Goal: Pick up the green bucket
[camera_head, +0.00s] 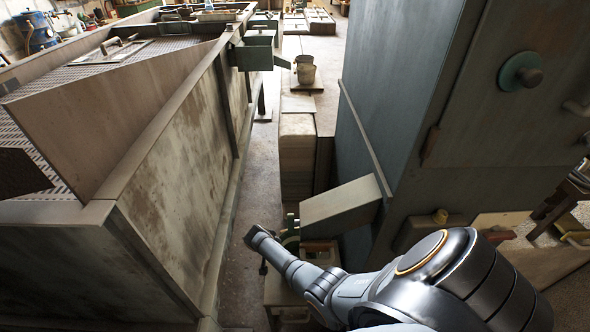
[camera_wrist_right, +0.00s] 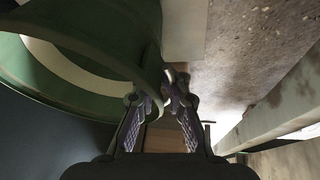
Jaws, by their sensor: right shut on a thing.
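The green bucket (camera_wrist_right: 110,35) fills the upper left of the right wrist view, very close to the camera. Its curved green side and a pale inner ring show, and the rest is cut off by the frame. My right gripper (camera_wrist_right: 167,88) is shut on the bucket, with its fingertips at the curved green edge. In the head view my right arm reaches in from the lower right, and its gripper is hard to make out there. A small green part (camera_head: 290,224) shows beyond the arm; I cannot tell whether it is the bucket. My left gripper is not in view.
A tall blue-grey cabinet (camera_head: 400,110) stands close on the right, with a slanted chute (camera_head: 340,206) at its base. A large stained metal tank (camera_head: 180,150) stands on the left. A narrow floor strip (camera_head: 257,165) runs between. A grey bucket (camera_head: 305,72) stands farther back.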

